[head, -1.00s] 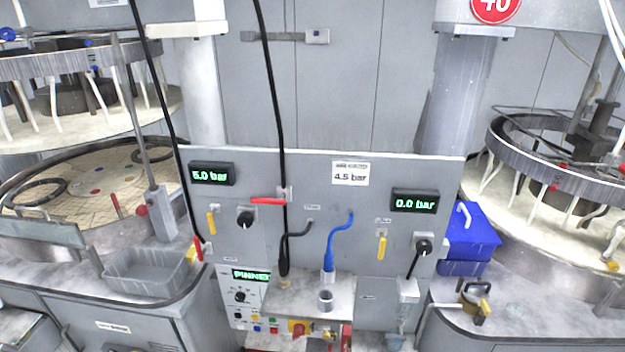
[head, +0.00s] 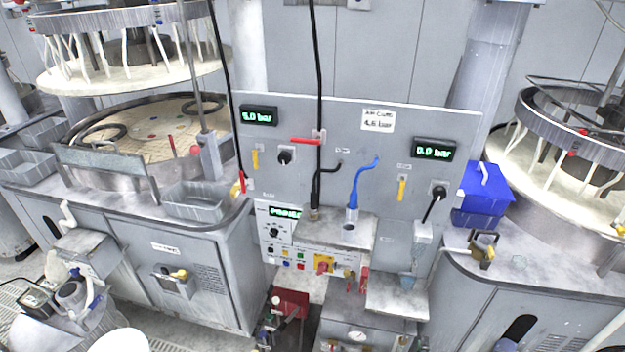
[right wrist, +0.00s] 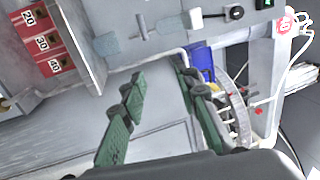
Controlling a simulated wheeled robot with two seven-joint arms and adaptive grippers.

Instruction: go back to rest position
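My right gripper (right wrist: 162,82) shows in the right wrist view, its two green-padded fingers spread well apart with nothing between them. Behind them is a pale grey panel, some distance off. I cannot make out my left gripper in either view. The control panel (head: 310,215) stands upright in the middle of the head view, with a blue hose (head: 356,185) and a black hose in front of it.
Polishing machines stand on both sides, with platens at left (head: 150,135) and right. A red device (head: 290,303) is low in the middle. A red rack numbered 20, 30, 40 (right wrist: 43,42) shows in the wrist view.

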